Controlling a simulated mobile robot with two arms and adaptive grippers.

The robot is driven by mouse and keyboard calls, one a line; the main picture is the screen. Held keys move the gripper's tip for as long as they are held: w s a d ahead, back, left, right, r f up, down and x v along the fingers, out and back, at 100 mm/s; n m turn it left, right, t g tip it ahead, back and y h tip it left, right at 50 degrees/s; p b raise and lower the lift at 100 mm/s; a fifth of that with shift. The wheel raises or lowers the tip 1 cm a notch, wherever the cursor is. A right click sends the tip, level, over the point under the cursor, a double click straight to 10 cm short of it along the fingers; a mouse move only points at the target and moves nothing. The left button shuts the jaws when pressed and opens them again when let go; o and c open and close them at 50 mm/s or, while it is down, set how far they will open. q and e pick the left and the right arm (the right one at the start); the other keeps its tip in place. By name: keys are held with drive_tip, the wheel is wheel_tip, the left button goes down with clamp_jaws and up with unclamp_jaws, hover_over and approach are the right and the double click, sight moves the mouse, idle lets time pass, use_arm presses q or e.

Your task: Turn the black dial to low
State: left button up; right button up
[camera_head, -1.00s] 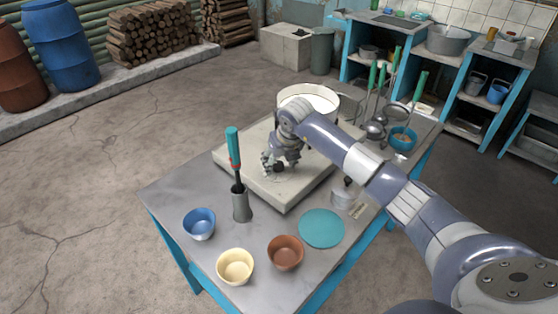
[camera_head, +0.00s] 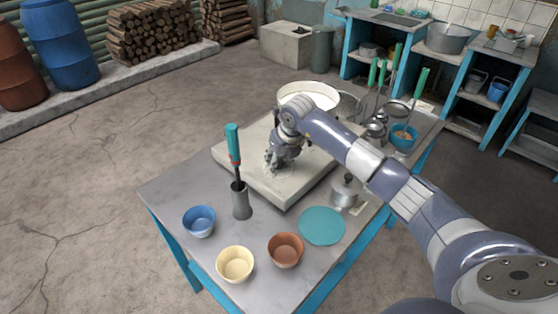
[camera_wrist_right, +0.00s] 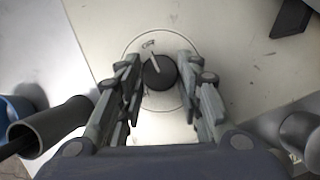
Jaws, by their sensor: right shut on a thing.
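The black dial (camera_wrist_right: 160,75) sits on the pale face of the stove block (camera_head: 235,158), inside a thin printed ring. Its light pointer line tilts up and slightly left, toward a small printed mark at the top of the ring. My right gripper (camera_wrist_right: 157,62) reaches down from above with one finger on each side of the dial, shut on it. In the head view my right gripper (camera_head: 272,165) is at the front part of the block and hides the dial. My left gripper is not in view.
A large white pot (camera_head: 310,92) stands on the block behind my arm. A grey holder (camera_head: 242,202) with a green-handled tool is left of the gripper. Blue (camera_head: 199,221), cream (camera_head: 235,264) and brown (camera_head: 286,250) bowls and a teal disc (camera_head: 322,226) are in front.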

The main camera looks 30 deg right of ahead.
drive_tip(key=n+b, duration=0.1)
drive_tip(key=n+y+b, duration=0.1)
drive_tip(key=shift+d+f+n, duration=0.15)
drive_tip(key=shift+d+n, duration=0.1)
drive_tip(key=shift+n, duration=0.15)
drive_tip(key=n+y+b, duration=0.1)
drive_tip(key=n, duration=0.1)
drive_tip(key=shift+w+n+b, duration=0.1)
drive_tip(key=shift+n+b, duration=0.25)
drive_tip(key=shift+n, duration=0.05)
drive_tip(key=shift+d+n+g+y+b, duration=0.1)
drive_tip(key=shift+n+g+y+b, duration=0.2)
drive_tip(key=shift+n, duration=0.3)
drive_tip(key=o, duration=1.1)
